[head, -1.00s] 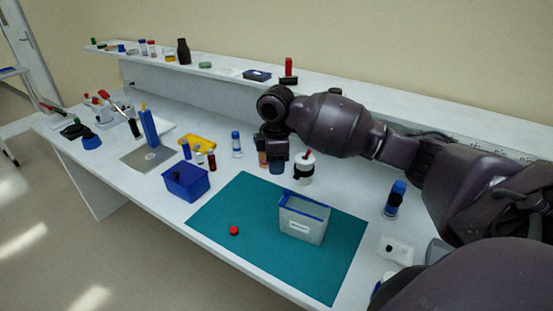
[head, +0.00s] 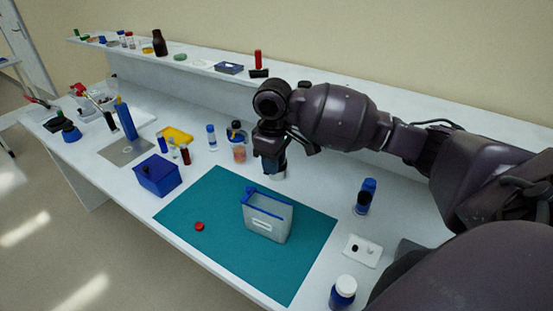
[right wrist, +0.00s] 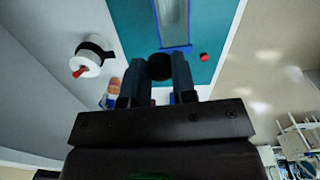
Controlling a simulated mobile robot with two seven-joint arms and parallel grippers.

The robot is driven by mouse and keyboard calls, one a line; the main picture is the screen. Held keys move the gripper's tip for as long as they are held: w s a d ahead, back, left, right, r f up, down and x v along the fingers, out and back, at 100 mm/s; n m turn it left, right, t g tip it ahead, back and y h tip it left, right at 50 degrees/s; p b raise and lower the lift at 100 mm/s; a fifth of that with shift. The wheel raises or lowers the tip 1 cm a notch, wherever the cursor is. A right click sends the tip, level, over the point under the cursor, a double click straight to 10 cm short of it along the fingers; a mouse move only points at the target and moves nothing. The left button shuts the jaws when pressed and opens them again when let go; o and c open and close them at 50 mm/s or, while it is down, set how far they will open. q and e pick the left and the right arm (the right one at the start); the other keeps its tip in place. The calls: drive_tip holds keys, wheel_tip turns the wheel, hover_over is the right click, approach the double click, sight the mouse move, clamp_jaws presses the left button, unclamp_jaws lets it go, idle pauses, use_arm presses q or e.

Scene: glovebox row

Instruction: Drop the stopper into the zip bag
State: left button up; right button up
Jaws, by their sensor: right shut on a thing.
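The zip bag (head: 268,222) stands open on the teal mat, translucent grey with a blue rim and a pale label. It also shows in the right wrist view (right wrist: 172,22), beyond the fingertips. My right gripper (head: 270,165) is above the bench behind the bag, apart from it. In the right wrist view, its fingers (right wrist: 160,70) are shut on a dark round stopper (right wrist: 159,67). The head view does not show the stopper clearly. My left gripper is not in view.
A red cap (head: 199,226) lies on the teal mat (head: 225,195). A white jar with a black band (right wrist: 92,60) stands close to my right gripper. The mat's front is clear.

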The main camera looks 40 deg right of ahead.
drive_tip(key=shift+w+a+m, duration=0.2)
drive_tip(key=shift+a+m, duration=0.2)
drive_tip(key=shift+m, duration=0.1)
drive_tip(key=shift+d+f+b, duration=0.15)
drive_tip(key=shift+f+b, duration=0.1)
drive_tip(key=shift+b, duration=0.2)
drive_tip(key=shift+f+b, duration=0.2)
drive_tip(key=shift+b, duration=0.15)
use_arm(q)
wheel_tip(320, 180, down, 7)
drive_tip(key=b, duration=0.6)
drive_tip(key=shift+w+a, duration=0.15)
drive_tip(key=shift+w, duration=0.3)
use_arm(e)
wheel_tip(320, 180, down, 5)
drive_tip(key=shift+f, duration=0.1)
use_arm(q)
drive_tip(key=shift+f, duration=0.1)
